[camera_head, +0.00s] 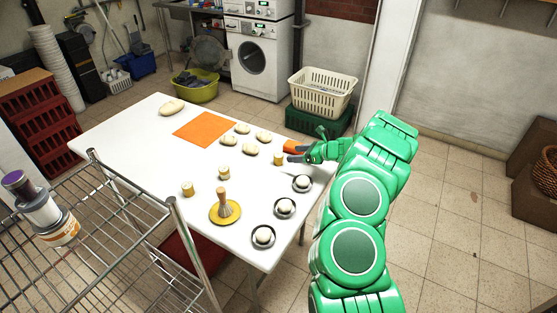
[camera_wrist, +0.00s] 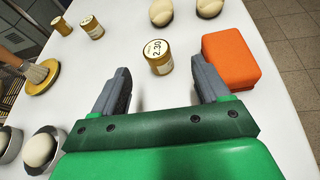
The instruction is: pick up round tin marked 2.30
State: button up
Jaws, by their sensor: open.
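The round tin marked 2.30 (camera_wrist: 158,57) stands on the white table, with a white label and a tan side, in the wrist view. It sits just beyond and between the two fingers of my gripper (camera_wrist: 161,88), which is open and empty. In the head view the tin (camera_head: 278,159) is near the table's right edge, and my gripper (camera_head: 291,154) is close to its right side. An orange block (camera_wrist: 230,60) lies right of the tin in the wrist view, close to the right finger.
The white table (camera_head: 140,145) also holds two similar tins (camera_head: 188,189) (camera_head: 224,173), a yellow plate with a brush (camera_head: 225,209), several dough pieces, an orange mat (camera_head: 205,129) and dark bowls with white balls (camera_head: 284,208). A wire rack (camera_head: 110,262) stands front left.

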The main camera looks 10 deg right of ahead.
aim_at(279, 159)
jog(key=shift+s+f+x, duration=0.1)
jog(key=shift+x, duration=1)
jog(key=shift+s+f+x, duration=0.1)
jog(key=shift+f+x, duration=0.05)
jog(key=shift+x, duration=0.95)
jog(key=shift+s+f+x, duration=0.1)
jog(key=shift+s+x, duration=0.05)
jog(key=shift+x, duration=0.95)
jog(key=shift+a, duration=0.1)
jog(key=shift+c, duration=0.2)
jog(key=c, duration=1.1)
